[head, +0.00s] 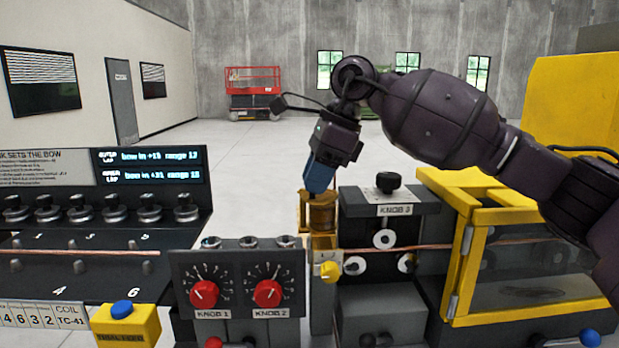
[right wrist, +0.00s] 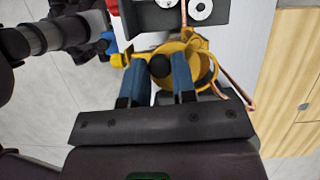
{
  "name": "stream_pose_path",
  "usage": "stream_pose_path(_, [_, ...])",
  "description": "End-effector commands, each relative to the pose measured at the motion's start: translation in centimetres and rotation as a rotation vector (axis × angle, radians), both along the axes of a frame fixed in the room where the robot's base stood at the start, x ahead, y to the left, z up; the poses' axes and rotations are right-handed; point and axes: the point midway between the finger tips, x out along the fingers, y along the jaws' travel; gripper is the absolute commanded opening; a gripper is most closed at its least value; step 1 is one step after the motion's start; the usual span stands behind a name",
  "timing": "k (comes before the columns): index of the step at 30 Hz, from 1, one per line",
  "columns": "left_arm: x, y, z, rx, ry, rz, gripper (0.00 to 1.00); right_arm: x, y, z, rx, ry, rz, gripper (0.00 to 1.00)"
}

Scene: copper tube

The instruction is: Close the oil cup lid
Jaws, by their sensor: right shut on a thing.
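The yellow oil cup (head: 322,217) stands in the middle of the head view, beside the block marked KNOB 3. It also shows in the right wrist view as a yellow round body (right wrist: 206,68). A black ball knob (right wrist: 159,66) sits between the blue fingers of my right gripper (right wrist: 158,76), which is shut on it. I take it for the knob of the lid. In the head view my right gripper (head: 318,188) is right above the cup, its fingers hiding part of the top. How far the lid stands open is unclear. My left gripper is not in view.
A panel with two red knobs (head: 235,285) stands in front left of the cup. A copper tube (head: 420,248) runs across behind it. The KNOB 3 block (head: 388,220) and a yellow-framed guard (head: 462,265) are close on the right.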

Motion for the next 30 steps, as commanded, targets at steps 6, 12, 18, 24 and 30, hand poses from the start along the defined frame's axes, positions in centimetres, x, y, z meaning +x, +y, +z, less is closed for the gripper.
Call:
stream_pose_path(6, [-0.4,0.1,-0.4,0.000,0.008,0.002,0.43,0.6,-0.7,0.1,0.001,-0.001,0.202,0.01])
stream_pose_path(12, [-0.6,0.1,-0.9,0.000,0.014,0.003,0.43,1.2,-1.2,0.1,0.003,-0.001,0.386,0.01])
stream_pose_path(18, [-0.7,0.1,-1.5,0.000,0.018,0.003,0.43,1.7,-1.6,0.1,0.002,-0.002,0.544,0.01])
stream_pose_path(24, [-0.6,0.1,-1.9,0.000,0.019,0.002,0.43,2.1,-1.8,0.1,0.001,-0.003,0.658,0.01])
stream_pose_path(30, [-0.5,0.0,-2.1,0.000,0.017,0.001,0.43,2.4,-1.9,0.1,0.001,-0.003,0.723,0.01])
